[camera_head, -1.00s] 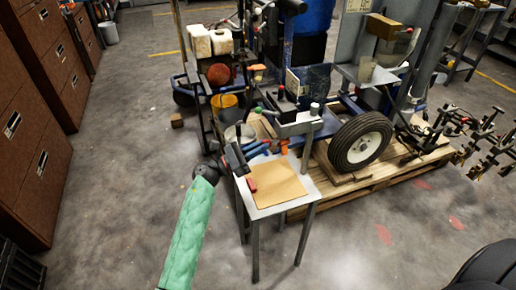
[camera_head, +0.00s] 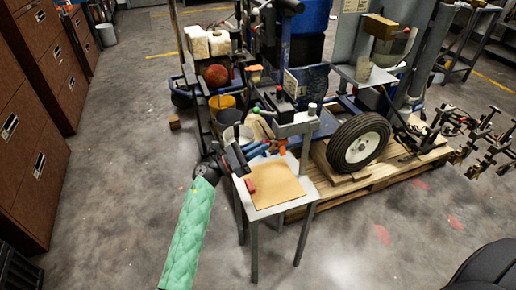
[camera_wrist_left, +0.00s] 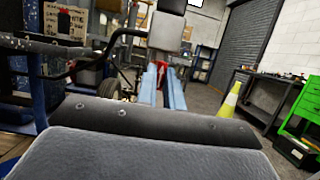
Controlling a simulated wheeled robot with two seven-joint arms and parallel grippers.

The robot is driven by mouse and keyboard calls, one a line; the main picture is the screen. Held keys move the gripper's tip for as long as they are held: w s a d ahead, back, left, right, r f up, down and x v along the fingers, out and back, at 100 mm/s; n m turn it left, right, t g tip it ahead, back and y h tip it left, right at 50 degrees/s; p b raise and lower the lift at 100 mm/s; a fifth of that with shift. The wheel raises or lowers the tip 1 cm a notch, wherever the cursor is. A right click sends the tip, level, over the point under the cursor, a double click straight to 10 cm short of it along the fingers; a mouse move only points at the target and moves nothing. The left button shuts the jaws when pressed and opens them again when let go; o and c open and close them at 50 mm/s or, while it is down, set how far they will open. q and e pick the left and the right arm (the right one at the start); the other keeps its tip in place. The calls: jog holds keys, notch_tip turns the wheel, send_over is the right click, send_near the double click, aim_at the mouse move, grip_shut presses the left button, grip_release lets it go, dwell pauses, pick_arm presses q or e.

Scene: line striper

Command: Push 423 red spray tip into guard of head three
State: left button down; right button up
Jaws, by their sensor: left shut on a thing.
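My left gripper (camera_head: 270,147) reaches over the back edge of the small table, its blue fingers pointing right. In the left wrist view its two blue fingers (camera_wrist_left: 164,88) are shut on a small red piece, the red spray tip (camera_wrist_left: 161,74), which shows between them near their far ends. An orange part (camera_head: 282,145), perhaps a guard, is close to the fingertips in the head view; I cannot tell whether they touch. The head numbers cannot be read. My right gripper is not in view.
The small table (camera_head: 290,208) carries a tan board (camera_head: 274,186) and a red item (camera_head: 250,185). The striper's wheel (camera_head: 358,143) stands on a wooden pallet (camera_head: 390,176) to the right. Buckets are behind the gripper. Floor is clear in front.

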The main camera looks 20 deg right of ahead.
pick_arm(q)
jog(key=shift+d+b, duration=0.4)
jog(key=shift+d, duration=0.5)
jog(key=c, duration=1.1)
grip_release()
jog(key=shift+b+v, duration=1.7)
jog(key=shift+v, duration=1.8)
